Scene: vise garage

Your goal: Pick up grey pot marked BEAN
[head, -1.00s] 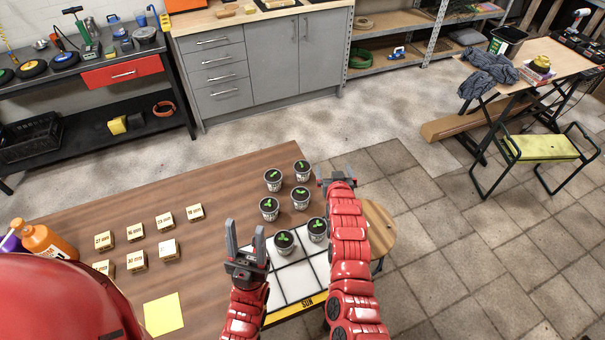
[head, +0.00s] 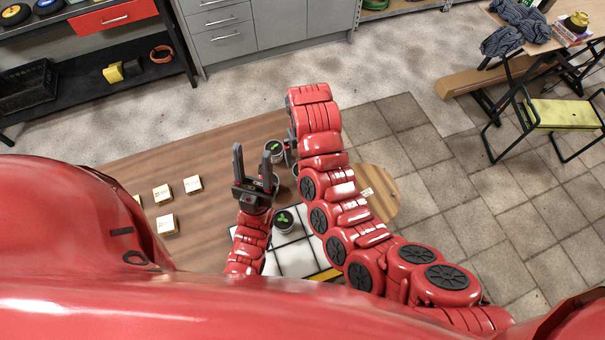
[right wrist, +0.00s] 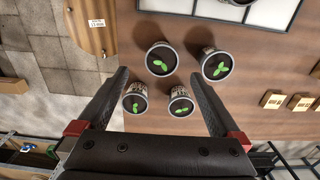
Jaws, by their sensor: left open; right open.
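Several dark grey pots with green sprouts on top stand on the brown table. In the right wrist view, two nearer ones, a left pot (right wrist: 136,98) and a right pot (right wrist: 181,101), lie between the fingers of my open right gripper (right wrist: 161,77). Two more, a pot (right wrist: 161,58) and another pot (right wrist: 216,65), stand just past the fingertips. Side lettering is too small to read, so I cannot tell which is BEAN. In the head view a pot (head: 274,150) shows beside my open, empty left gripper (head: 252,160). My right arm hides others.
A white gridded tray (head: 300,258) holds a pot (head: 284,221). Wooden blocks (head: 163,194) stand on the left of the table (head: 215,165). Grey cabinets (head: 235,30) stand behind across open floor.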

